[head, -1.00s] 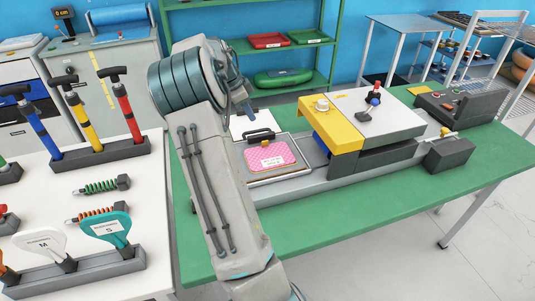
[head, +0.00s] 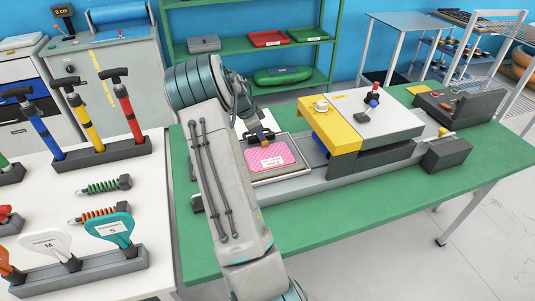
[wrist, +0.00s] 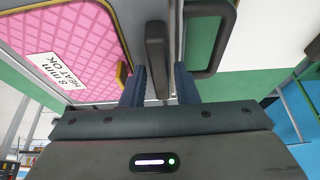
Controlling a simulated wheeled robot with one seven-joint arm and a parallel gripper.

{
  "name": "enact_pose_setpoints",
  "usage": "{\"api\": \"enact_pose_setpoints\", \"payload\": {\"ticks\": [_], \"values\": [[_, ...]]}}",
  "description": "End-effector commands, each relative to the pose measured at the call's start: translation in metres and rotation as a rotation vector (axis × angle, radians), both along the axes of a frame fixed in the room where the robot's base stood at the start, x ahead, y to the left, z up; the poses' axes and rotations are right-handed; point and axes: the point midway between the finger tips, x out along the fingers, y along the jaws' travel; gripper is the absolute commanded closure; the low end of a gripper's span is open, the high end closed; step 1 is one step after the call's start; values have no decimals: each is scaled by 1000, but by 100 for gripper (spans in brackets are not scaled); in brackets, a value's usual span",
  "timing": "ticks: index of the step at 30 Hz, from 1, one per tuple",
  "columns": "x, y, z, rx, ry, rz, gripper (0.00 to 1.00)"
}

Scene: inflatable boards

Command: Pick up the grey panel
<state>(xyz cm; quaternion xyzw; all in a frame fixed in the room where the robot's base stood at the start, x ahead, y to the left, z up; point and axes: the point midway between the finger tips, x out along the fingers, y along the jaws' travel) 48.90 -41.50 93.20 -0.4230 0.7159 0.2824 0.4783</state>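A flat grey piece (head: 205,44) lies on the upper green shelf at the back; I cannot tell whether it is a panel or a tray. A pink patterned panel (head: 270,157) with a white label lies on a light grey tray (head: 290,172) on the green table. The pink panel fills the upper left of the wrist view (wrist: 65,50). My gripper (wrist: 160,85) is over the tray's far side, beside the panel. Its two dark blue fingers are apart, with a dark grey bar (wrist: 155,45) between their tips. Contact with the bar is unclear.
A black loop handle (wrist: 208,40) is right of the fingers in the wrist view. A yellow and white press (head: 365,120) stands right of the tray. Red (head: 267,38) and green (head: 308,34) pieces share the shelf. Pumps and tools crowd the white table (head: 60,190) at left.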

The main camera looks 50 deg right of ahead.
Motion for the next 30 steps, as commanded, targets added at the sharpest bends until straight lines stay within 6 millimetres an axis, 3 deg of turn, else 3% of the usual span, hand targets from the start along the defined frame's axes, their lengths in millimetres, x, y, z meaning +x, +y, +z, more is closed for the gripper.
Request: {"api": "enact_pose_setpoints", "payload": {"ticks": [29, 30], "values": [[0, 0, -4, 1, 0, 0, 73], [0, 0, -5, 1, 0, 0, 78]]}}
